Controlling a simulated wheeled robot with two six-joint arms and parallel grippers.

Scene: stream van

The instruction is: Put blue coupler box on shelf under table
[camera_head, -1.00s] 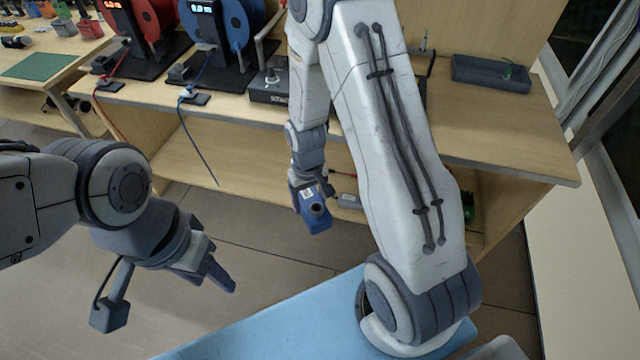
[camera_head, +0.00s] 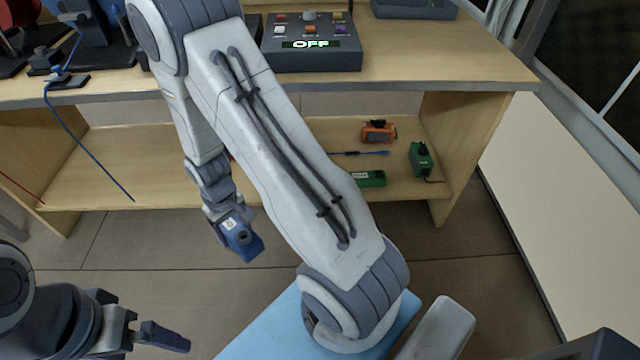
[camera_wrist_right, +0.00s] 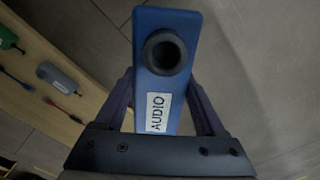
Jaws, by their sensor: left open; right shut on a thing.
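The blue coupler box (camera_head: 240,236) has a dark round port and a white label; in the right wrist view the box (camera_wrist_right: 180,95) reads AUDIO. My right gripper (camera_head: 232,222) is shut on it and holds it in the air in front of the table, below the shelf's front edge in the picture. The right wrist view shows the gripper's fingers (camera_wrist_right: 165,105) on both sides of the box. The shelf under the table (camera_head: 100,160) is a wooden board, partly hidden by my right arm. My left gripper (camera_head: 150,335) is open and empty at the lower left.
On the shelf's right part lie an orange device (camera_head: 378,132), a green box (camera_head: 421,160), another green box (camera_head: 368,179) and a blue cable (camera_head: 362,153). A control box (camera_head: 311,50) reading OFF stands on the tabletop.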

